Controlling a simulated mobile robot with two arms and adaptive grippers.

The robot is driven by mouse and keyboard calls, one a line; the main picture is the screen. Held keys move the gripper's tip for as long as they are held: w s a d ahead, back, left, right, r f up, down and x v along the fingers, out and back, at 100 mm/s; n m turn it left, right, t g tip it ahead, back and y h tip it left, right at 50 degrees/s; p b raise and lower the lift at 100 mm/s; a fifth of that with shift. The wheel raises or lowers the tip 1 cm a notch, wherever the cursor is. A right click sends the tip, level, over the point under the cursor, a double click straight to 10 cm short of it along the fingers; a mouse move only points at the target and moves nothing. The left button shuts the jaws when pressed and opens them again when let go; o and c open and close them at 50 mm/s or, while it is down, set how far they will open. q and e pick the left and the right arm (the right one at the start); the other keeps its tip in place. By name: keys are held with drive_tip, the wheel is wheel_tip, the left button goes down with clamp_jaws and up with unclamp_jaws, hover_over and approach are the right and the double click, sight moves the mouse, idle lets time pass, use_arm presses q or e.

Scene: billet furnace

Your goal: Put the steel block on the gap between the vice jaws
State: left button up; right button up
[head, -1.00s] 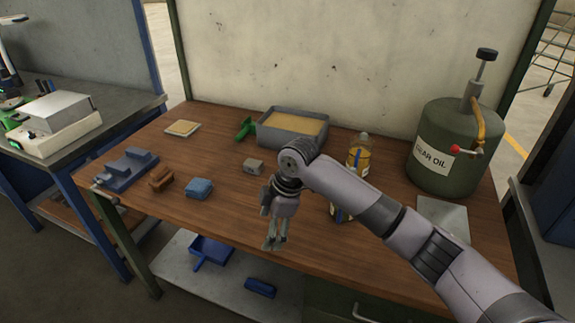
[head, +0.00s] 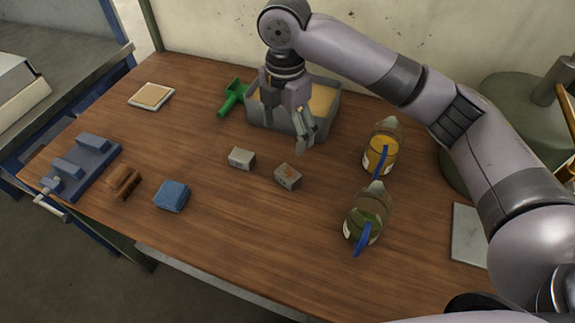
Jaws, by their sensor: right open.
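A plain grey block (head: 241,158) lies on the wooden table near its middle. A second grey block with reddish-brown patches (head: 288,176) lies just to its right, apart from it. I cannot tell for sure which is the steel block. The blue vice (head: 82,165) is at the table's left end, with raised jaws and a gap between them. My right gripper (head: 304,140) is open and empty, pointing down in front of the grey bin, above and behind the patchy block. My left gripper is out of view.
A grey bin (head: 262,122) of yellowish material and a green tool (head: 232,97) are behind. A brown block (head: 123,181) and a blue block (head: 172,196) lie between vice and grey blocks. Two bottles, amber (head: 381,152) and green (head: 366,214), stand right. The front middle is clear.

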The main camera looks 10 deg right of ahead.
drive_tip(key=p, duration=0.1)
hover_over(288, 173)
drive_tip(key=f, duration=0.5)
drive_tip(key=shift+s+a+f, duration=0.2)
drive_tip(key=shift+f, duration=0.2)
drive_tip(key=f, duration=0.4)
drive_tip(key=shift+w+p, duration=0.2)
drive_tip(key=shift+p, duration=0.1)
drive_tip(key=shift+f, duration=0.15)
drive_tip(key=f, duration=0.1)
drive_tip(key=f+p, duration=0.1)
drive_tip(key=f, duration=0.3)
drive_tip(key=shift+d+p, duration=0.25)
drive_tip(key=shift+p, duration=0.1)
drive_tip(key=shift+f, duration=0.15)
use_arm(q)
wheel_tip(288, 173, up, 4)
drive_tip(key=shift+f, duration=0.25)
use_arm(e)
drive_tip(key=shift+c, duration=0.4)
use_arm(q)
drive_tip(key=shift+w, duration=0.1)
use_arm(e)
clamp_jaws()
